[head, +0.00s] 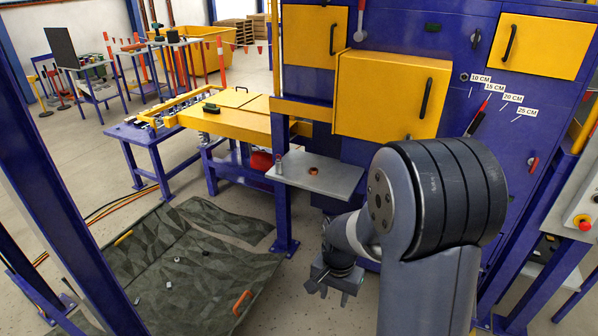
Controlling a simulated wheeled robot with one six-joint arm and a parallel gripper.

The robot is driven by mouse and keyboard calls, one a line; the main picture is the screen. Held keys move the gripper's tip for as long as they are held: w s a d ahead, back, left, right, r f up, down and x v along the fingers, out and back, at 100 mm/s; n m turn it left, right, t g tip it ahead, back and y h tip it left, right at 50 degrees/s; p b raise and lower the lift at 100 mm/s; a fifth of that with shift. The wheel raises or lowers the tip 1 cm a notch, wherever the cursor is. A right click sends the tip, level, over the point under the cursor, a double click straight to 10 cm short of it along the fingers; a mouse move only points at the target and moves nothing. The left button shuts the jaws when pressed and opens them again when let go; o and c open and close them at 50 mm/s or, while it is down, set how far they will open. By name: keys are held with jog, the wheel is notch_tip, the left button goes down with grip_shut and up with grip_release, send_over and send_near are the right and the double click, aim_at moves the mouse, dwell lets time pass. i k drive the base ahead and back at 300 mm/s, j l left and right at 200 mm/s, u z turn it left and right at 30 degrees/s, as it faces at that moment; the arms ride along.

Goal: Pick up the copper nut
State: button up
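A small copper-brown piece (314,169), which looks like the copper nut, lies on the grey shelf plate (345,180) in front of the blue and yellow machine. My gripper (329,292) hangs below the shelf, lower and slightly right of the piece, and apart from it. Its fingers point down and stand apart with nothing seen between them. Part of my wrist is hidden behind my large grey arm link.
A blue post (284,215) rises beside the shelf. A dark crumpled sheet (190,262) with several small metal pieces lies at lower left. A yellow-topped conveyor (232,120) stands behind.

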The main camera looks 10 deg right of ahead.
aim_at(313, 171)
jog(key=u, duration=0.65)
jog(key=i+l+u, duration=0.1)
jog(key=u, duration=1.15)
jog(key=l+u, duration=0.15)
jog(key=u, duration=0.5)
jog(key=l+u, duration=0.1)
jog(key=u, duration=0.55)
jog(key=l+u, duration=0.1)
jog(key=u, duration=0.55)
jog(key=l+u, duration=0.1)
jog(key=u, duration=1.15)
jog(key=k+l+u, duration=0.1)
jog(key=k+u, duration=0.4)
jog(key=k, duration=0.95)
jog(key=z, duration=0.65)
jog(key=k+l+z, duration=0.1)
jog(key=z, duration=0.55)
jog(key=l+z, duration=0.1)
jog(key=z, duration=0.5)
jog(key=l+z, duration=0.1)
jog(key=z, duration=0.55)
jog(key=l+z, duration=0.1)
jog(key=z, duration=0.55)
jog(key=l+z, duration=0.1)
jog(key=z, duration=1.2)
jog(key=i+l+z, duration=0.1)
jog(key=z, duration=0.55)
